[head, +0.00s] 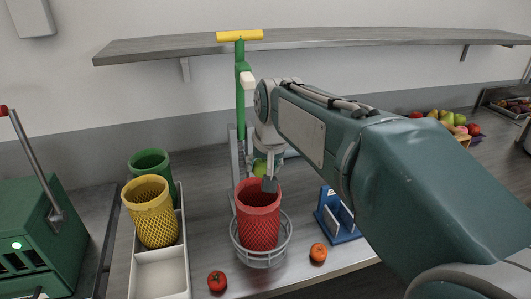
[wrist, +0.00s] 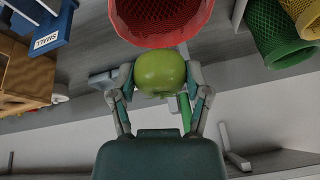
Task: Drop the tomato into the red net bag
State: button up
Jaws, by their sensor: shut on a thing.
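A red tomato (head: 217,281) lies on the counter near the front edge, left of the red net bag (head: 258,222). The red net bag stands open and upright in a round wire holder (head: 284,243). My gripper (head: 265,174) is shut on a round green fruit (wrist: 160,73), which looks like an apple. In the head view the green fruit (head: 259,167) is partly hidden behind a finger, near the bag's far rim. In the wrist view the bag's red mesh (wrist: 160,18) is just beyond the fruit; I cannot tell if they touch.
Yellow (head: 152,212) and green (head: 150,161) net bags stand at left by a white tray (head: 160,273). An orange fruit (head: 318,253) and a blue stand (head: 337,217) are right of the red bag. A green post (head: 240,95) rises behind it; a shelf (head: 330,38) runs above.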

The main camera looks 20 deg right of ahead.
jog(key=shift+a+f, duration=0.1)
jog(key=shift+f, duration=0.45)
jog(key=shift+d, duration=0.6)
jog(key=o, duration=1.1)
jog(key=shift+a, duration=0.4)
jog(key=shift+s+d+r, duration=0.15)
jog(key=shift+r, duration=0.25)
jog(key=v, duration=1.1)
jog(key=shift+a, duration=0.3)
jog(key=shift+s+f, duration=0.1)
jog(key=shift+s, duration=0.05)
jog(key=s+f+n+t, duration=0.1)
jog(key=s+f+n, duration=0.1)
jog(key=s+f, duration=1.3)
jog(key=shift+s+f+n, duration=0.3)
jog(key=shift+f+n, duration=0.1)
jog(key=shift+f, duration=0.25)
